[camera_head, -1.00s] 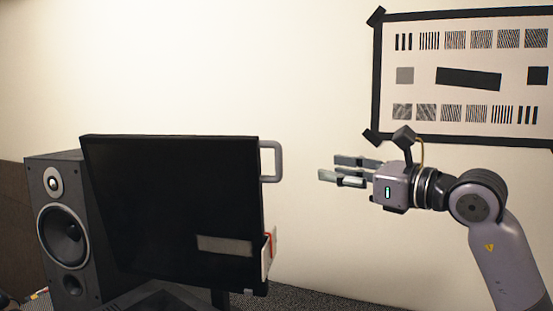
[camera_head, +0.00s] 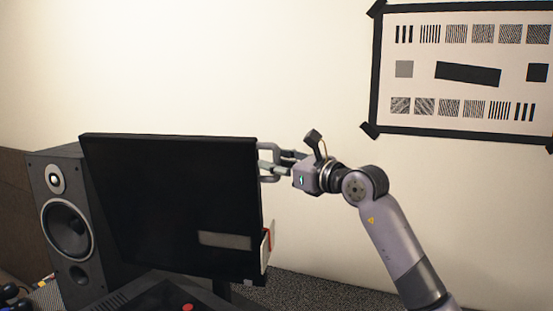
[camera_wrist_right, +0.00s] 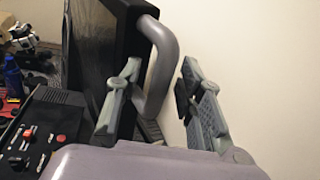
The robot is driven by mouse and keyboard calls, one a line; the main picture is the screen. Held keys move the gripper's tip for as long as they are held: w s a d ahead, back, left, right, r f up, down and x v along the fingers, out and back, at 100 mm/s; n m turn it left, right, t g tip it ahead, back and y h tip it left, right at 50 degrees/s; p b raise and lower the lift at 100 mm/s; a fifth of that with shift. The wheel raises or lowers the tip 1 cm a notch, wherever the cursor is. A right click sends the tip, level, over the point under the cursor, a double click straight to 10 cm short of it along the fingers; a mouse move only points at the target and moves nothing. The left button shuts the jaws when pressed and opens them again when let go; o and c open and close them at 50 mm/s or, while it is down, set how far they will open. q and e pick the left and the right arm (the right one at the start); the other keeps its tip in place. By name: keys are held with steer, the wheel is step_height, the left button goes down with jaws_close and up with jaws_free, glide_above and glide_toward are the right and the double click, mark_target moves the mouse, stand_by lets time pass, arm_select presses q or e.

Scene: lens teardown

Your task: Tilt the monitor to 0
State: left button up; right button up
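The black monitor (camera_head: 170,205) stands left of centre in the head view, its screen dark and tilted, with a light label low on it. A grey handle (camera_head: 264,178) is fixed to its right edge. My right gripper (camera_head: 273,162) is at that handle. In the right wrist view, the handle (camera_wrist_right: 161,70) passes between the two open fingers of the right gripper (camera_wrist_right: 155,95). The left finger is close to the handle and the monitor's edge; the right finger stands apart from it with a gap. My left gripper is not in view.
A black speaker (camera_head: 66,225) stands left of the monitor. A black console with a red button (camera_head: 188,307) is in front of it. A white piece with a red band (camera_head: 266,250) is at the monitor's lower right edge. A test chart (camera_head: 470,72) hangs on the wall.

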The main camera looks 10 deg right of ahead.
steer(key=shift+c, duration=0.5)
jaws_close()
stand_by(0.4)
